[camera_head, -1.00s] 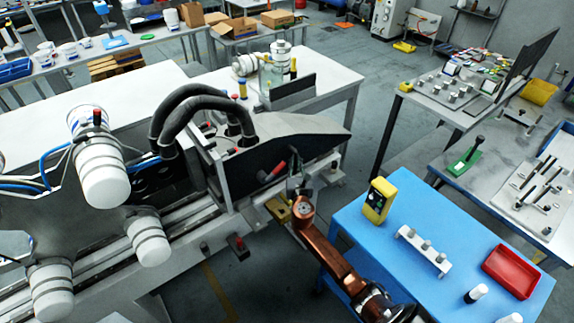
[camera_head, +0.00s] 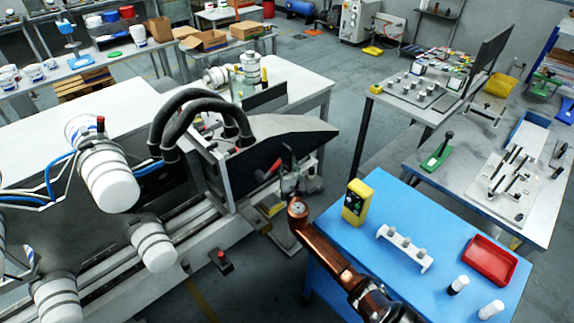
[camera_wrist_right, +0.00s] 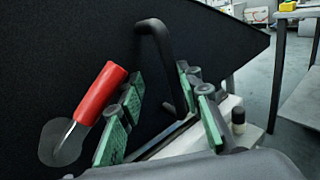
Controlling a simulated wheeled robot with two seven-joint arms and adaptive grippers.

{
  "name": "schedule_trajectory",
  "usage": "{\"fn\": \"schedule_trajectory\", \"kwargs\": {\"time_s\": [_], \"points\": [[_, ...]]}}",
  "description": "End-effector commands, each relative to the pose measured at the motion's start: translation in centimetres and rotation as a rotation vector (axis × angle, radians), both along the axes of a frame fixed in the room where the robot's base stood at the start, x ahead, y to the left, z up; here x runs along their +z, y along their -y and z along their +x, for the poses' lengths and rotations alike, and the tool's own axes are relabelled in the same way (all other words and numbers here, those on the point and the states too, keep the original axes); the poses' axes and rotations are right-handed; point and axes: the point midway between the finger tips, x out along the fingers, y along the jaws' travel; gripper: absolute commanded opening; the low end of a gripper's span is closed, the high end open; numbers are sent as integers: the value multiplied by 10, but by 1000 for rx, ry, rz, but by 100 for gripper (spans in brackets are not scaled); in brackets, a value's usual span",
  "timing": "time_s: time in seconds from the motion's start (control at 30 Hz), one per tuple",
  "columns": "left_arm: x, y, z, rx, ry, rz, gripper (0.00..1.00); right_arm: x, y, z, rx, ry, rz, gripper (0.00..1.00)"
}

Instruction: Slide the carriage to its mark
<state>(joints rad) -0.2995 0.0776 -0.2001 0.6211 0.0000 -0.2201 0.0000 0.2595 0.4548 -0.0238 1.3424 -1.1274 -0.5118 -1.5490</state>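The carriage (camera_head: 265,160) is a dark, wedge-fronted housing with thick black hoses on top, set over a pale rail bed. In the right wrist view its dark side panel (camera_wrist_right: 70,60) fills the left and middle, with a black loop handle (camera_wrist_right: 158,50) and a red-handled lever (camera_wrist_right: 101,93). My right gripper (camera_head: 289,178) is at the carriage's front side. In the right wrist view my right gripper (camera_wrist_right: 163,80) has its green-padded fingers apart, with the handle between them; I cannot tell whether they touch it. The mark cannot be made out. My left gripper is not in view.
A blue table (camera_head: 400,270) beside my right arm carries a yellow device (camera_head: 356,202), a white rack (camera_head: 404,248) and a red tray (camera_head: 489,262). A red-knobbed clamp (camera_head: 222,262) sits by the bed. Grey floor is clear between the carriage and the right benches.

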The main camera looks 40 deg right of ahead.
Motion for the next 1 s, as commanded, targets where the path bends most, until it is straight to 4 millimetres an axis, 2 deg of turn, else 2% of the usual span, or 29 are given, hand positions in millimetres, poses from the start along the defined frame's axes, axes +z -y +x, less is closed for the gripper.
{"fn": "schedule_trajectory", "kwargs": {"time_s": [0.1,0.67,0.83,1.0], "points": [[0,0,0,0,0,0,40,3,-7,4,14,5,-2,28],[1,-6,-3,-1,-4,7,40,7,-10,3,20,11,-3,28],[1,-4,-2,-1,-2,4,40,6,-20,-16,21,10,-1,28],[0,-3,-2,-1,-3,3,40,3,-33,-50,14,6,1,28]]}}
